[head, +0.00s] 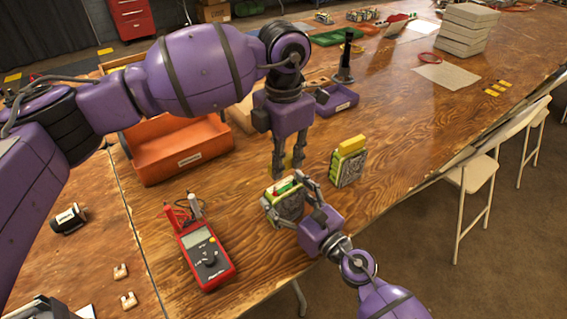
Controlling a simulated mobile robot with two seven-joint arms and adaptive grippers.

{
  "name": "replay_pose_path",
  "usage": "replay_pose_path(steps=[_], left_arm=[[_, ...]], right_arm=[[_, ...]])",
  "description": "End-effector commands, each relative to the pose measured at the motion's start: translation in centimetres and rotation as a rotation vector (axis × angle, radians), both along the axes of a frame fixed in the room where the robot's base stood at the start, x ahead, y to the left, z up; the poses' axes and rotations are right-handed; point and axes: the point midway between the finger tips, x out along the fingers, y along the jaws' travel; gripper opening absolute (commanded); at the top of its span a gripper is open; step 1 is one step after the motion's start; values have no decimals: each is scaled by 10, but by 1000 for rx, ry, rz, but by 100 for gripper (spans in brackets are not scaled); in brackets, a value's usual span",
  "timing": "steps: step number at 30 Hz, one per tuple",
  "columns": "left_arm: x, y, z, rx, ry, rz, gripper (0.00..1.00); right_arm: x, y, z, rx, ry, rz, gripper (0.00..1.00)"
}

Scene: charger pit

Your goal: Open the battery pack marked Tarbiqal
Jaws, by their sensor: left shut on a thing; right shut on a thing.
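A battery pack (290,208) with patterned grey sides stands on the wooden table, its top uncovered, with green, red and white parts showing inside. My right gripper (290,194) is shut on this pack from the near right side. My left gripper (285,168) points down just above and behind it, shut on a small yellow piece (290,161) that looks like a pack lid; the fingers partly hide it. A second pack (347,167) with a yellow lid (351,145) stands upright to the right, apart from both grippers. I cannot read any name on either pack.
A red multimeter (205,254) lies left of the open pack. An orange bin (178,150) and a small purple tray (335,101) stand behind. A black motor-like part (68,219) lies far left. The table right of the second pack is clear. Folding chairs (474,180) stand along the right edge.

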Motion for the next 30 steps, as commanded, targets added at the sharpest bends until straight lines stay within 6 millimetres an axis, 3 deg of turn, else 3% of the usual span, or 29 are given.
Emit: replay_pose_path(steps=[1, 2, 7, 20, 30], left_arm=[[0, 0, 0, 0, 0, 0, 0], [0, 0, 0, 0, 0, 0, 0], [0, 0, 0, 0, 0, 0, 0], [0, 0, 0, 0, 0, 0, 0], [0, 0, 0, 0, 0, 0, 0]], right_arm=[[0, 0, -1, -1, 1, 0, 26], [0, 0, -1, -1, 1, 0, 75], [0, 0, -1, -1, 1, 0, 95], [-4, -4, -1, -1, 1, -1, 95], [-55, -43, -1, 0, 4, -1, 95]])
